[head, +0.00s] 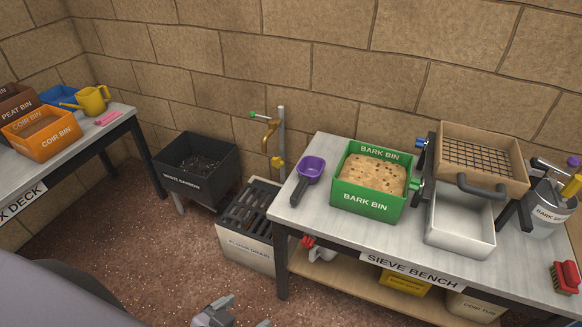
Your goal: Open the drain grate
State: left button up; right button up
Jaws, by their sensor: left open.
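The floor drain (246,252) is a pale box on the floor, left of the sieve bench and below a brass tap. Its dark slatted grate (250,208) lies across the top and looks shut. The bench corner stands close to the drain's right side. My left gripper (236,315) is at the bottom edge of the view, partly cut off. It is open and empty, apart from the drain and nearer to me. My right gripper is out of view.
The sieve bench (300,232) holds a purple scoop (311,170), a green bark bin (366,203) and a sieve over a metal tray. A black waste barrow (196,180) stands left of the drain. Brown floor (170,262) is clear in front of the drain.

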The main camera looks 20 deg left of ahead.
aim_at(228, 217)
jog(key=i+j, duration=0.15)
jog(key=j, duration=0.25)
jog(key=i+j, duration=0.15)
jog(key=j, duration=0.25)
jog(key=i+j, duration=0.15)
jog(key=j, duration=0.25)
jog(key=i+j, duration=0.15)
jog(key=j, duration=0.25)
jog(key=i+j, duration=0.15)
jog(key=j, duration=0.25)
jog(key=i+j, duration=0.15)
jog(key=j, duration=0.25)
jog(key=i+j, duration=0.15)
jog(key=j, duration=0.25)
jog(key=l+z, duration=0.05)
